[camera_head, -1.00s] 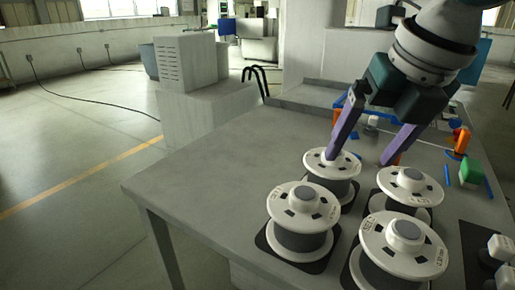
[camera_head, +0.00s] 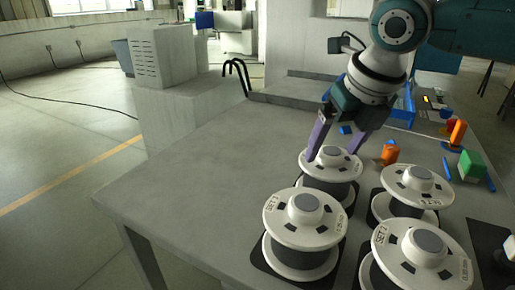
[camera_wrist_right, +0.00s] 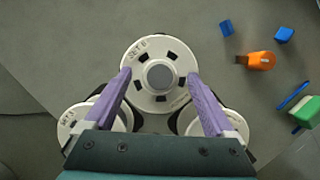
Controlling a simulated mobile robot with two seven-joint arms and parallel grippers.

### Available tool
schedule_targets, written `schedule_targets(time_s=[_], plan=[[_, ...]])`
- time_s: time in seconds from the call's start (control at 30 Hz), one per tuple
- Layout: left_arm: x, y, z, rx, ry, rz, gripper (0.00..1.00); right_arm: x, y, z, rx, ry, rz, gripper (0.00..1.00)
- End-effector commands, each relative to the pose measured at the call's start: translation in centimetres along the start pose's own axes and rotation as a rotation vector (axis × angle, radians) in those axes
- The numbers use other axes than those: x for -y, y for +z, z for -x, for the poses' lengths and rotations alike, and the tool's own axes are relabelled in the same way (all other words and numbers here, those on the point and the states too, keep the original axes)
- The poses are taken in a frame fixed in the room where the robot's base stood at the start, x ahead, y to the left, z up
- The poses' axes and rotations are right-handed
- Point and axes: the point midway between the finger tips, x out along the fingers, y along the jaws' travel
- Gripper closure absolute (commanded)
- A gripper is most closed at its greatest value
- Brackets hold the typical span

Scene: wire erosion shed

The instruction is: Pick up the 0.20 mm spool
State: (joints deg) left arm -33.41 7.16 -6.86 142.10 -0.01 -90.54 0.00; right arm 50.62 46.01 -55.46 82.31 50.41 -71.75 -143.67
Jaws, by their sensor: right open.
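Several white-flanged spools with grey hubs and dark windings stand upright on dark pads on the grey table. The size print is too small to read surely, so I cannot tell which is 0.20 mm. My open right gripper (camera_head: 331,155) has its purple fingers on either side of the back-left spool (camera_head: 331,165). In the right wrist view, the fingertips (camera_wrist_right: 159,73) overlap this spool's top flange (camera_wrist_right: 158,48), with the hub between them. Contact cannot be told. The front-left spool (camera_head: 304,232), back-right spool (camera_head: 417,180) and front-right spool (camera_head: 421,271) stand nearby. My left gripper is not in view.
An orange part (camera_head: 389,152), a green block (camera_head: 470,165) and blue pieces lie behind and right of the spools. A blue-edged tray (camera_head: 403,105) is at the back. The table's left half (camera_head: 205,185) is bare.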

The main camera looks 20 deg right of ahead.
Motion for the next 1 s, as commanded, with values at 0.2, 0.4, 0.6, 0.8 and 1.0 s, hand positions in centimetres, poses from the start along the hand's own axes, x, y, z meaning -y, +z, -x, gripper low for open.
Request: schedule_targets(time_s=[0.2, 0.4, 0.6, 0.8, 1.0], plan=[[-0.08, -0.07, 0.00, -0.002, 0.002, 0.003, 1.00, -0.02, 0.00, -0.16, 0.001, 0.001, 0.001, 0.11], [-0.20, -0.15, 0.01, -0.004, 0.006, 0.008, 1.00, -0.01, 0.00, -0.14, 0.000, 0.000, 0.000, 0.31], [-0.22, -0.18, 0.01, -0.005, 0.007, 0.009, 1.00, -0.01, 0.00, -0.13, 0.000, 0.000, 0.000, 0.53], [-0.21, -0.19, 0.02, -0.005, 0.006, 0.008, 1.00, 0.00, 0.00, -0.12, 0.000, 0.000, 0.000, 0.76], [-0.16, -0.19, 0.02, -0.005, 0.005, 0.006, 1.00, 0.00, 0.01, -0.12, 0.000, 0.000, 0.000, 0.98]])
